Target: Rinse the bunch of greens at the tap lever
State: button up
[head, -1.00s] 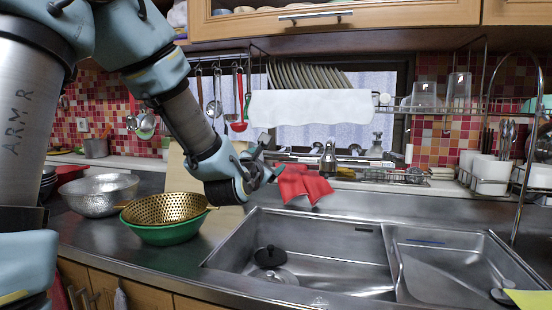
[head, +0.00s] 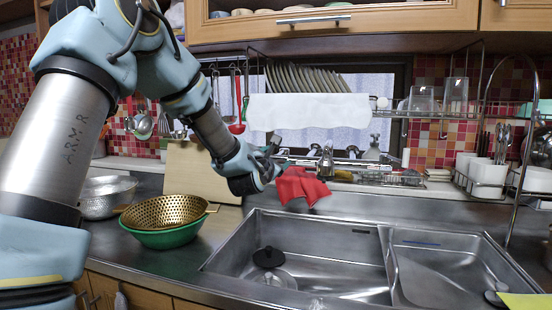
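No bunch of greens shows in the head view. A metal tap (head: 326,159) stands on the ledge behind the sink; its lever is too small to make out clearly. My gripper (head: 277,161) is left of the tap, above the back left corner of the sink, its fingers pointing away to the back right. Its fingertips are small and dark against the clutter, so I cannot tell whether they are open or shut. A red cloth (head: 303,187) hangs just right of and below the gripper; I cannot tell whether they touch.
The steel sink (head: 330,225) has a black drain stopper (head: 268,257) inside. A gold colander (head: 165,211) sits in a green bowl (head: 160,239) on the left counter, beside a steel bowl (head: 108,196). A dish rack with plates (head: 305,78) hangs above. White cups (head: 489,178) stand right.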

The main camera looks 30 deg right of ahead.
grip_shut()
dwell(0.4)
